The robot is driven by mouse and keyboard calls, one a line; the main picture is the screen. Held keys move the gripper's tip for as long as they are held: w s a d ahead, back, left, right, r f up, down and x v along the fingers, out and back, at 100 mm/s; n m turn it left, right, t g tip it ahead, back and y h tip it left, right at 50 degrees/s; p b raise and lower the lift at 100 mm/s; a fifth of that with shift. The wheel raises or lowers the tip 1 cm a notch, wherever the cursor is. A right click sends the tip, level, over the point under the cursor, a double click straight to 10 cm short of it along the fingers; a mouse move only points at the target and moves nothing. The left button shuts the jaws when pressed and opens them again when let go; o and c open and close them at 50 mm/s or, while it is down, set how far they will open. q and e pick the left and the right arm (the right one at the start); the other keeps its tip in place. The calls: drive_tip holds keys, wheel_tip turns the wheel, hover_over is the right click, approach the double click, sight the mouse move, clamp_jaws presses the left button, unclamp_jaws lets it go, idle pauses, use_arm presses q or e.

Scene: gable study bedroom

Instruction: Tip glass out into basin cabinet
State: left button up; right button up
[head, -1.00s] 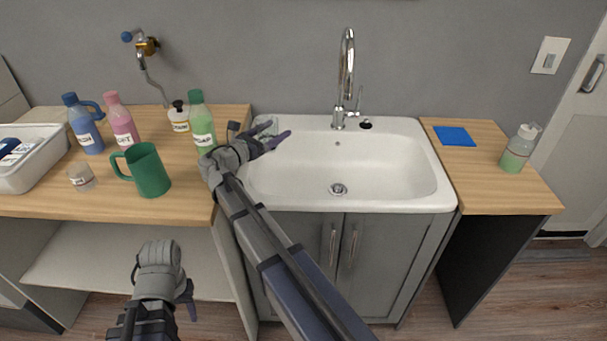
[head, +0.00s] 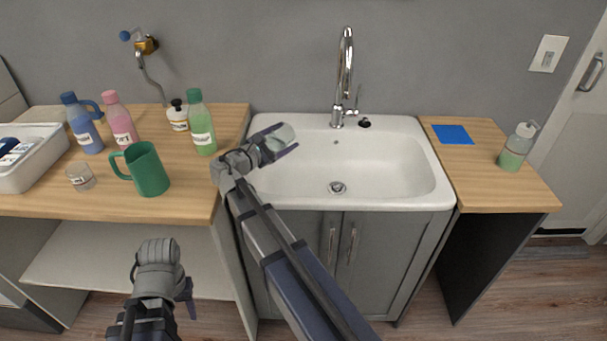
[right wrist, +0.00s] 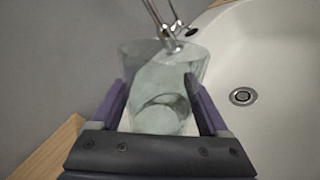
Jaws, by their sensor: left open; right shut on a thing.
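The clear glass (head: 283,134) is in my right gripper (head: 281,146), over the left part of the white basin, near its rim. It looks tilted towards the basin. In the right wrist view the glass (right wrist: 162,95) sits between the two purple fingers, which are shut on it. I cannot tell how much liquid is in it. The basin cabinet (head: 400,180) has a white sink with a drain, above grey doors. My left gripper (head: 178,290) is open and empty, low in front of the wooden counter.
The left counter (head: 100,207) holds a green mug (head: 150,172), a small clear jar (head: 80,177), several bottles and a white tub (head: 35,170). The tall faucet (head: 345,80) stands behind the basin. A soap bottle (head: 516,148) and blue cloth (head: 452,135) are on the right counter.

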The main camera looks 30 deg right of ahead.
drive_tip(key=shift+s+d+f+m, duration=0.2)
drive_tip(key=shift+s+m, duration=0.1)
drive_tip(key=shift+m, duration=0.1)
drive_tip(key=shift+f+m+t, duration=0.3)
drive_tip(key=shift+f+m, duration=0.05)
drive_tip(key=shift+m, duration=0.45)
drive_tip(key=shift+f+m+y+b, duration=0.25)
drive_tip(key=shift+f+m+b, duration=0.1)
drive_tip(key=shift+m, duration=0.35)
drive_tip(key=shift+f+m+y+b, duration=0.2)
drive_tip(key=shift+f+m+y, duration=0.1)
drive_tip(key=shift+m, duration=0.4)
drive_tip(key=shift+f+m+t, duration=0.3)
drive_tip(key=shift+m, duration=0.4)
drive_tip(key=shift+s+d+f+m+b, duration=0.25)
drive_tip(key=shift+s+m+b, duration=0.2)
drive_tip(key=shift+s+m, duration=0.15)
drive_tip(key=shift+s+d+f, duration=0.1)
drive_tip(key=shift+s+d+r+m+t+y+p, duration=0.1)
drive_tip(key=shift+s+r+m+t+y+p, duration=0.15)
drive_tip(key=shift+m, duration=0.45)
drive_tip(key=shift+s+d+r+m+t+p, duration=0.1)
drive_tip(key=shift+r+m+p, duration=0.25)
drive_tip(key=shift+m, duration=0.35)
